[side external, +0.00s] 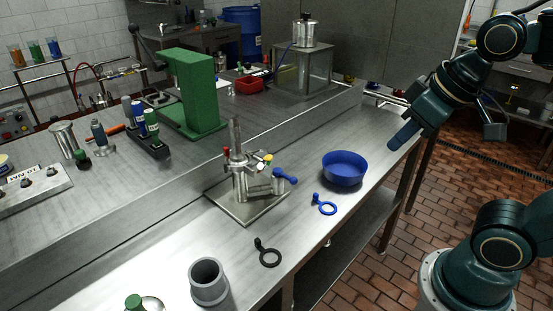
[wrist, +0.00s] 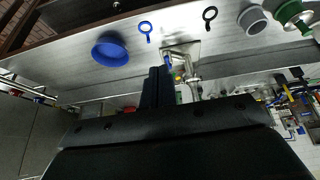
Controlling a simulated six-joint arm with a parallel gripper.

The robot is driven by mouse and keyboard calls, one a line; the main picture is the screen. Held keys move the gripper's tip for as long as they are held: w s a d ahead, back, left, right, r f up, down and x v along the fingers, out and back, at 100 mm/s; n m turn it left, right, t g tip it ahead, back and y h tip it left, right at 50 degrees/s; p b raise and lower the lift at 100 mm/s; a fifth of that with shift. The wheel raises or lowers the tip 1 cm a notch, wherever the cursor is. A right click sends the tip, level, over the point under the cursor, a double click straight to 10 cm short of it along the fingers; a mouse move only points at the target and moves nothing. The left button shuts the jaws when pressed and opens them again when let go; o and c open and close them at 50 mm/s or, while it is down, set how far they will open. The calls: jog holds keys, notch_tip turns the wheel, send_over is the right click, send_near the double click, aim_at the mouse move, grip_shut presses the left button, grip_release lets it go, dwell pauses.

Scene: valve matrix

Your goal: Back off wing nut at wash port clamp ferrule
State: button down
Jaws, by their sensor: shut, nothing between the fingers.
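The metal valve assembly (side external: 240,172) stands upright on a square steel plate (side external: 246,213) on the bench in the side view. It has a blue handle (side external: 286,176), a yellow part (side external: 267,158) and small red parts. The wing nut and clamp ferrule are too small to tell apart from the other fittings. My gripper (side external: 396,144) is shut and empty, in the air to the right of the assembly, beyond the blue bowl. In the wrist view my gripper's dark fingers (wrist: 157,72) partly cover the assembly (wrist: 187,68).
A blue bowl (side external: 344,170), a blue ring-shaped piece (side external: 326,208), a black ring-shaped piece (side external: 270,258) and a grey cup (side external: 209,284) stand or lie along the bench front. A green press (side external: 190,92) stands behind. Bare bench lies between the bowl and plate.

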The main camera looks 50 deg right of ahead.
jog(key=shift+s+a+f, duration=0.1)
jog(key=shift+s+f, duration=0.15)
jog(key=shift+s, duration=0.3)
jog(key=shift+s+f, duration=0.25)
jog(key=shift+s, duration=0.25)
jog(key=c, duration=1.6)
grip_release()
jog(key=shift+w, duration=0.1)
jog(key=m+t+y, duration=0.5)
jog(key=m+y, duration=0.1)
jog(key=y, duration=0.4)
send_near(270, 162)
jog(key=v, duration=0.4)
jog(key=shift+f, duration=0.15)
jog(key=shift+x, duration=6.85)
